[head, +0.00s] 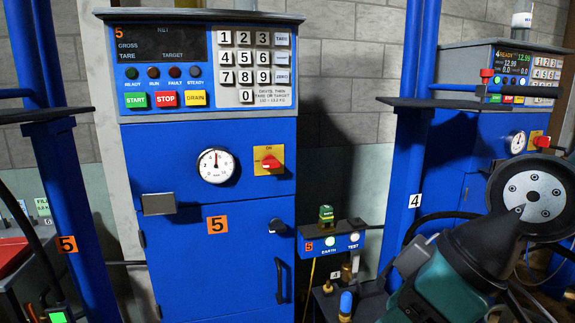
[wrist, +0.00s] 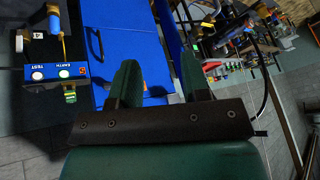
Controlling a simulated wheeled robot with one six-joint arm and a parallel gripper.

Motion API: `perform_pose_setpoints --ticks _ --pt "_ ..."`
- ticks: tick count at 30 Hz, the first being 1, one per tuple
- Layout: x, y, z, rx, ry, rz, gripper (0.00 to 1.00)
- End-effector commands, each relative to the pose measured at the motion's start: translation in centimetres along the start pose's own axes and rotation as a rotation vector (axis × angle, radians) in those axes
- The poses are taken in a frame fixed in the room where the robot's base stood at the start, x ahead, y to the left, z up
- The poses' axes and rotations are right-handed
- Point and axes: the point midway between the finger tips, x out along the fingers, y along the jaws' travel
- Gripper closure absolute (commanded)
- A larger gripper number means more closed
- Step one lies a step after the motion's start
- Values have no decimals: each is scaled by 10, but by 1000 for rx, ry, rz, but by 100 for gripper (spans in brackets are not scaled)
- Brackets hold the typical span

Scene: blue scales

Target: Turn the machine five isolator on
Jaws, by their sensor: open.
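The machine five isolator is a red rotary knob (head: 269,162) on a yellow plate (head: 263,169), right of the round gauge on the blue cabinet marked 5 (head: 170,250). "ON" is printed above the knob; its handle looks turned sideways, toward the right. The display (head: 160,45) above is dark apart from its printed labels. My gripper (wrist: 158,78) is open and empty in the wrist view, its two green fingers apart in front of blue cabinet surfaces. The isolator is not visible in the wrist view. My green and dark arm (head: 450,275) fills the lower right of the head view, apart from the isolator.
An earth-test box (head: 333,243) with a green plug stands right of the cabinet; it shows upside down in the wrist view (wrist: 55,72). Blue posts (head: 408,190) flank the machine. Machine four (head: 480,130), its display lit, has its own red isolator (head: 541,141).

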Motion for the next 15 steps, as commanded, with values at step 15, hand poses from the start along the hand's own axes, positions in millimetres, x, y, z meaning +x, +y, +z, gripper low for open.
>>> perform_pose_setpoints --ticks 15 --pt "36 123 -177 -1070 578 622 57"
